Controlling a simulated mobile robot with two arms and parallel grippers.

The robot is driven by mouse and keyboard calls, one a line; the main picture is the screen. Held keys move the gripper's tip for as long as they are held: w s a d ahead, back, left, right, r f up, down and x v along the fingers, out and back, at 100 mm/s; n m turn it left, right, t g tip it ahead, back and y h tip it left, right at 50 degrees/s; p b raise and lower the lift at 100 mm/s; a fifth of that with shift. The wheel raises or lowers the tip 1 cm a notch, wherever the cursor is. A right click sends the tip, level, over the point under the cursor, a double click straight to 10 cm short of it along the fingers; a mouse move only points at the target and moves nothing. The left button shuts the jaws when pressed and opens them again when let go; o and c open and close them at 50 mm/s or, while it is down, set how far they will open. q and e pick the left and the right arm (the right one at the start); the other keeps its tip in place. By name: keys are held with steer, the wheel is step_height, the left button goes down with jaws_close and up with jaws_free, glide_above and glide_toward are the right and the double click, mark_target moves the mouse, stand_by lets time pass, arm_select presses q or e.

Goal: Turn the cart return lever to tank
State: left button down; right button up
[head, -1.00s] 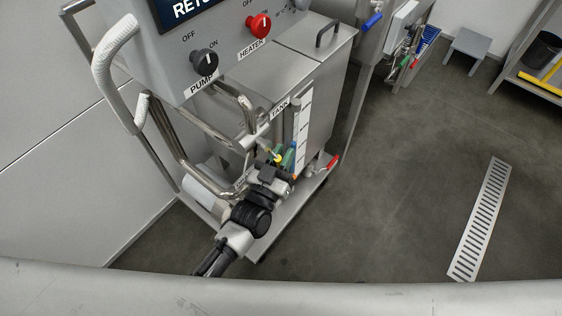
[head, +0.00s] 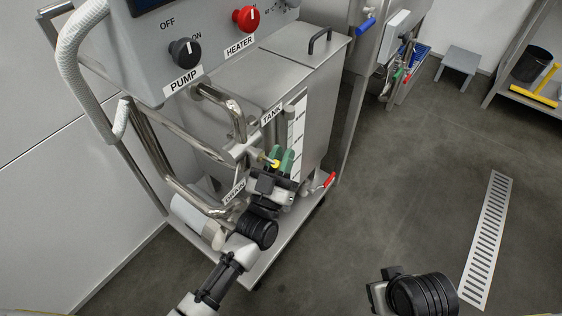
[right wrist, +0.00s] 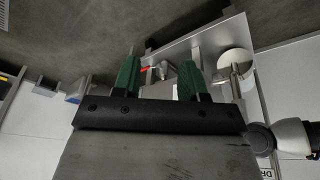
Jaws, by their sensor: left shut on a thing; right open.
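The control panel with the black pump knob (head: 185,52) and red heater knob (head: 245,18) overhangs the lever. A curved white-wrapped hose (head: 72,55) hangs at left. A red-handled valve (head: 329,179) sits low at right. The floor right of the cart is clear around a drain grate (head: 488,240).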

steer(key=shift+s+r, duration=0.2)
steer(key=shift+r, duration=0.1)
arm_select(q)
steer(key=c, duration=1.1)
jaws_free()
steer(key=shift+o, duration=0.2)
steer(key=shift+s, duration=0.1)
steer(key=s+a+p, duration=0.1)
steer(key=s+a, duration=0.4)
steer(key=s, duration=0.6)
steer(key=shift+s+f+p, duration=0.3)
steer(key=shift+s+p, duration=0.1)
arm_select(e)
steer(key=x, duration=0.6)
steer(key=shift+f, duration=0.2)
